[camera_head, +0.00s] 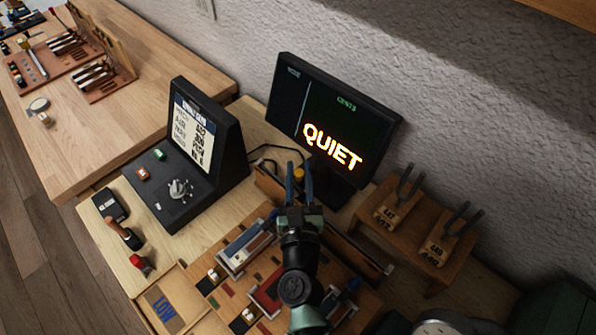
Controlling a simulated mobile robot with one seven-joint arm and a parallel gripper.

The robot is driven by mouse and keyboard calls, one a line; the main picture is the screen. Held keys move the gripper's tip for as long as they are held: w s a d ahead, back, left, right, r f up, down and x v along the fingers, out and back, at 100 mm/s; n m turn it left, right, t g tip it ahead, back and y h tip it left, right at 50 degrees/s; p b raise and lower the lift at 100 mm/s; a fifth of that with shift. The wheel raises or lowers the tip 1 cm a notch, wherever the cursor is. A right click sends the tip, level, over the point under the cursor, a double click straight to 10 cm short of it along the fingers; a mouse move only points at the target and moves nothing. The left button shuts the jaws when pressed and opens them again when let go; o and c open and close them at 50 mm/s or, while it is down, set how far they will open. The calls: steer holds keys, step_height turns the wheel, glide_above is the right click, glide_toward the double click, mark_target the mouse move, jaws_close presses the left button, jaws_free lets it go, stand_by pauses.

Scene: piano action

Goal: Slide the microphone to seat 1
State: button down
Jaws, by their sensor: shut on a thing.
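My gripper (299,178) reaches in from the bottom of the view, its two blue fingers on either side of a small yellow-topped piece (298,174). This piece appears to be the microphone; most of it is hidden by the fingers. It stands in front of the black monitor (284,95), which shows "QUIET". A low rail-like strip (268,186) shows to the left of the fingers, and a similar strip (362,252) shows to the right. I cannot make out seat 1 or any seat label.
A brown board (205,285) with several small parts lies under my arm. A black console (205,180) stands to the left. Tuning forks (405,185) stand on a wooden stand at right. A "LOW" tray (150,292) is at lower left. A black cable (262,149) runs behind.

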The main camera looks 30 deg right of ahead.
steer(key=c, duration=0.6)
jaws_free()
steer(key=shift+c, duration=0.2)
steer(key=shift+s, duration=0.1)
steer(key=b+v, duration=0.2)
steer(key=v, duration=1)
steer(key=shift+s+a, duration=0.25)
steer(key=shift+s, duration=0.1)
